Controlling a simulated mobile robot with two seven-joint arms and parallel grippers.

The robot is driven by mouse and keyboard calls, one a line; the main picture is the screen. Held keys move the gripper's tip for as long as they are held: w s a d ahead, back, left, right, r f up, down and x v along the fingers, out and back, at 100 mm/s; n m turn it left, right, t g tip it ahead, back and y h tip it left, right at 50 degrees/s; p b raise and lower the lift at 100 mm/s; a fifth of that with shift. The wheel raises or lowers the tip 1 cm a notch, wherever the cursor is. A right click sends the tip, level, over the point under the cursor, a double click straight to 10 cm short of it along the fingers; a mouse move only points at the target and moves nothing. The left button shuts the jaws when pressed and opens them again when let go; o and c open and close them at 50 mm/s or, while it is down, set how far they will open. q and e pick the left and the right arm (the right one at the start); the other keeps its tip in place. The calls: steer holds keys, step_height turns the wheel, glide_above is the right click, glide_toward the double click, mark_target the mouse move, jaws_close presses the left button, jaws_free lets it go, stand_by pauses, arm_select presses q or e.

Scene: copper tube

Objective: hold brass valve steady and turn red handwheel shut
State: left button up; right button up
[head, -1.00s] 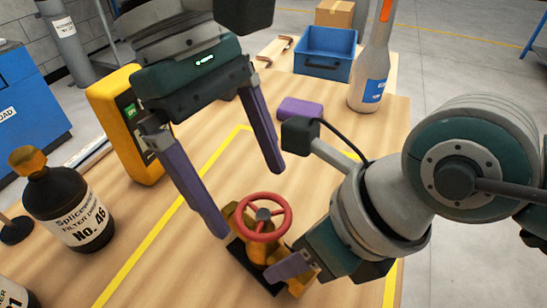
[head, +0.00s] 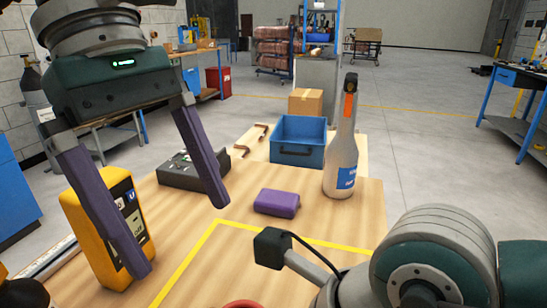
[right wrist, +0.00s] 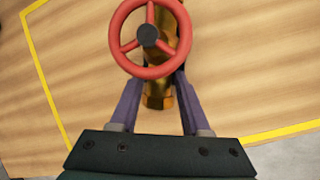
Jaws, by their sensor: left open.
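The red handwheel (right wrist: 148,38) fills the upper middle of the right wrist view, with spokes and a dark hub. In the head view only its rim (head: 243,304) shows at the bottom edge. The brass valve (right wrist: 158,100) stands under the wheel, which hides much of it. My right gripper (right wrist: 164,82) has its purple fingers on both sides of the valve body and appears shut on it; the wheel hides the fingertips. My left gripper (head: 180,238) is open and empty, above the table's left part, up and left of the wheel.
A yellow meter (head: 97,235) stands behind the left gripper's fingers. A purple block (head: 277,202), a grey box (head: 188,175), a bottle (head: 342,160) and a blue bin (head: 297,154) are farther back. Yellow tape (head: 185,262) marks the wooden table.

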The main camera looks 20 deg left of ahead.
steer(key=o, duration=0.4)
steer(key=shift+c, duration=0.2)
steer(key=shift+r, duration=0.1)
